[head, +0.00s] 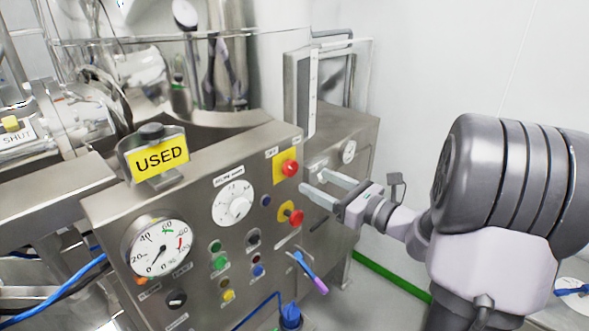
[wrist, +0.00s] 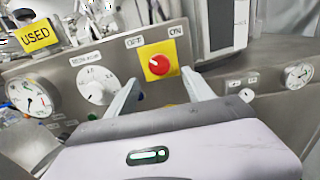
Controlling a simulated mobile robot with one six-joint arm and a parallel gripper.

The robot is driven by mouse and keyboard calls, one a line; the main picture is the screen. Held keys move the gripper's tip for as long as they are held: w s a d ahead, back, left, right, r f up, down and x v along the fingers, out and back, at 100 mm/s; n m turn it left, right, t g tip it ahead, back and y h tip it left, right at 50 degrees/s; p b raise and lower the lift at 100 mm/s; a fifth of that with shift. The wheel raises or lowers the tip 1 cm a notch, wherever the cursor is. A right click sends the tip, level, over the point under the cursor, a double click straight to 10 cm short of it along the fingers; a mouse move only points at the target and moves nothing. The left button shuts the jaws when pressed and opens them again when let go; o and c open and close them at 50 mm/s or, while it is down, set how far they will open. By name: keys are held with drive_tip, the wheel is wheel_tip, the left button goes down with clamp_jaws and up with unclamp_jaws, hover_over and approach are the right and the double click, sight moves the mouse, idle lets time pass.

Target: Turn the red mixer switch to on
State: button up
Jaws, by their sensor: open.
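The red switch (wrist: 157,67) is a round red knob on a yellow plate in the wrist view, with an OFF label (wrist: 134,42) at upper left and an ON label (wrist: 176,31) at upper right. Its small pale mark seems to lean up and left, towards OFF. In the head view the red switch (head: 290,168) is near the right edge of the steel panel's front. My gripper (head: 315,181) is open and empty, just right of the switch in that view. In the wrist view its fingers (wrist: 161,80) point at the panel, either side of the knob and apart from it.
A second red knob (head: 296,216) on yellow sits below the switch. A white dial (head: 234,203), a pressure gauge (head: 158,247) and several buttons fill the panel. A yellow USED sign (head: 160,156) stands on top. A blue-and-purple handle (head: 310,272) sticks out low.

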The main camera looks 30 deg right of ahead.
sight(293, 170)
drive_tip(key=x, duration=0.7)
drive_tip(key=shift+w+a, duration=0.15)
drive_tip(key=shift+w, duration=0.1)
drive_tip(key=shift+c, duration=0.2)
clamp_jaws()
